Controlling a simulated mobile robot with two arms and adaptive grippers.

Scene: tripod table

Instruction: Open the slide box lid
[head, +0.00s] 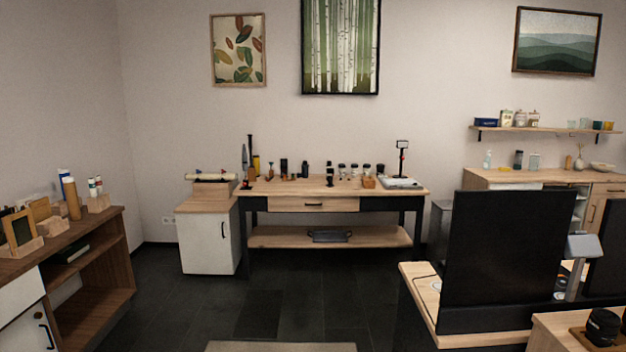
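No slide box can be told for sure at this distance. A small wooden box-like object (212,188) with a pale top stands on the white cabinet (208,243) against the back wall; I cannot tell if it is the slide box or whether it has a lid. A wooden workbench (290,189) stands to the right of that cabinet, with several small dark bottles and jars (284,167) and a tripod-like stand (402,157) on it. Neither of my grippers is in view.
A brown shelf unit (108,236) stands at the left. A desk (428,297) with a large black screen (505,262) fills the right foreground. A side counter (490,178) is behind it. The dark floor (285,290) in the middle is clear, with a pale mat (285,346) at the bottom.

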